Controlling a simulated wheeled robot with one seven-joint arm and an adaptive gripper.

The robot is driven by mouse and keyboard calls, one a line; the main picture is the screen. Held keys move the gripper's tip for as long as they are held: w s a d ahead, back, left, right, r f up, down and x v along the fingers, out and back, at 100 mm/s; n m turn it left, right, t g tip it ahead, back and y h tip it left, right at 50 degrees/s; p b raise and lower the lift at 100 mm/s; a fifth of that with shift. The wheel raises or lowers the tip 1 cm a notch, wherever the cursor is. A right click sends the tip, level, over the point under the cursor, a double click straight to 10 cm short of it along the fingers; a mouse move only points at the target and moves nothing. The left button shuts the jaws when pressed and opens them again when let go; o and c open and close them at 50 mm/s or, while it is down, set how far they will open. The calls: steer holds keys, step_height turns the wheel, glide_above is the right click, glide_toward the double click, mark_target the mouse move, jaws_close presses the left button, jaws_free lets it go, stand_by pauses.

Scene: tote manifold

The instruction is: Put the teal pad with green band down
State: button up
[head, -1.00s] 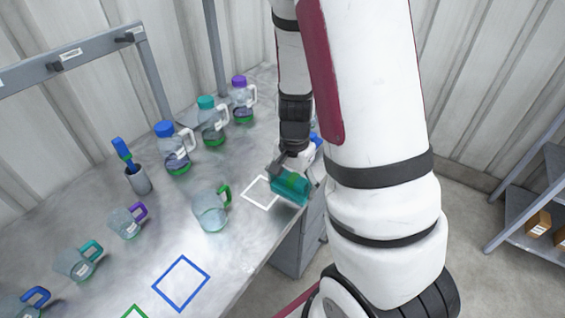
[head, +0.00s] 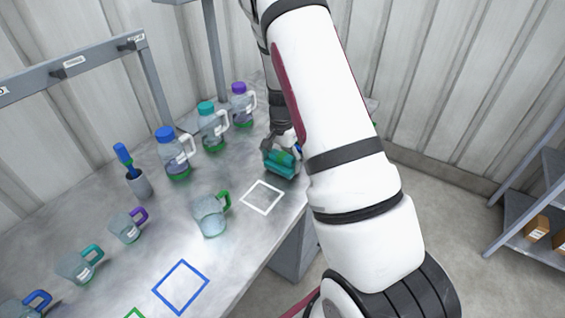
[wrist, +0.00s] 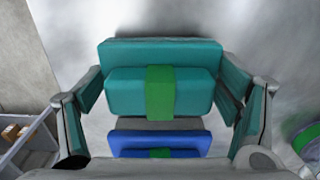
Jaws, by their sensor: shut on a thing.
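The teal pad with green band (wrist: 125,92) is held between the two fingers of my gripper (wrist: 160,90) in the wrist view. Its green band faces the camera. A wider teal slab (wrist: 160,50) shows right behind it; I cannot tell whether it is part of the same pad. In the head view my gripper (head: 283,150) holds the teal pad (head: 280,167) at the far right part of the table, beyond the white square outline (head: 263,197). I cannot tell whether the pad touches the table.
A blue pad with a green band (wrist: 160,143) lies close to the held pad. A jug with a green handle (head: 210,215) stands left of the white outline. Several lidded bottles (head: 212,130) stand behind. A blue square outline (head: 181,287) lies bare towards the front.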

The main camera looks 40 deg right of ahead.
steer(key=shift+f, duration=0.5)
steer(key=o, duration=1)
steer(key=shift+f, duration=0.15)
steer(key=shift+c, duration=0.2)
